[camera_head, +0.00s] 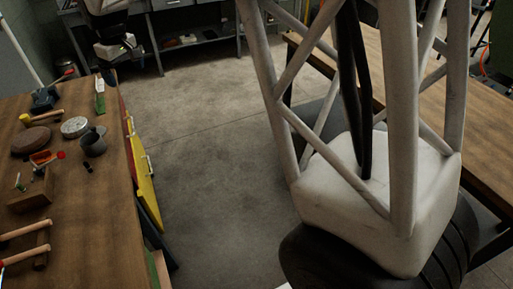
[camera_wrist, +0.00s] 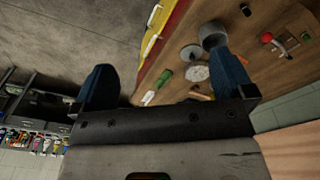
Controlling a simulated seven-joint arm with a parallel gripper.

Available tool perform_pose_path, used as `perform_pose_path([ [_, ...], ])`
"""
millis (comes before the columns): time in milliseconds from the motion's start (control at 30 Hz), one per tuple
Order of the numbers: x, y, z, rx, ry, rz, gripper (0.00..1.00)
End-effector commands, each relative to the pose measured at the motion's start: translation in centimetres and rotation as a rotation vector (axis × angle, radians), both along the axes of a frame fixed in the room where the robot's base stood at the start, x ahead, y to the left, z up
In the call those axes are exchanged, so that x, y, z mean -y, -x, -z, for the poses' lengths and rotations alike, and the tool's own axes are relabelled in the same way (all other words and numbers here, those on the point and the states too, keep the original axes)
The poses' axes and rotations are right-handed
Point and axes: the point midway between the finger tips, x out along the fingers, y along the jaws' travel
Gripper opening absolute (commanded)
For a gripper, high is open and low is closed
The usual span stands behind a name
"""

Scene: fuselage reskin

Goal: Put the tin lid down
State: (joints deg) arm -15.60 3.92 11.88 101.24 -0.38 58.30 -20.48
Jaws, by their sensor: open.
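My gripper (camera_head: 118,50) hangs at the upper left of the head view, near the far end of the left workbench. In the wrist view its two dark blue fingers (camera_wrist: 167,84) are wide apart with nothing held between them. A round silvery piece with a speckled top (camera_head: 75,127) lies flat on the bench; it also shows in the wrist view (camera_wrist: 197,73). A plain grey disc (camera_wrist: 192,52) lies beside it, touching or close to a dark grey cup (camera_head: 93,144). I cannot tell for sure which round piece is the tin lid.
The wooden bench (camera_head: 95,225) also carries a brown round block (camera_head: 31,141), a green-and-white brush (camera_head: 100,95), a wooden box (camera_head: 30,190) and mallets (camera_head: 24,230). Yellow panels (camera_head: 146,185) lean against its side. A white truss frame (camera_head: 375,195) stands at right. The floor between is clear.

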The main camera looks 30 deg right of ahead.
Motion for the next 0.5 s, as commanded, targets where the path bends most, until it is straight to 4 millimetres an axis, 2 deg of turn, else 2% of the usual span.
perform_pose_path([
  [200,4.3,5.4,-2.5,0.026,-0.011,0.087,1.00],
  [500,9.3,13.2,-4.0,0.050,-0.023,0.207,1.00],
])
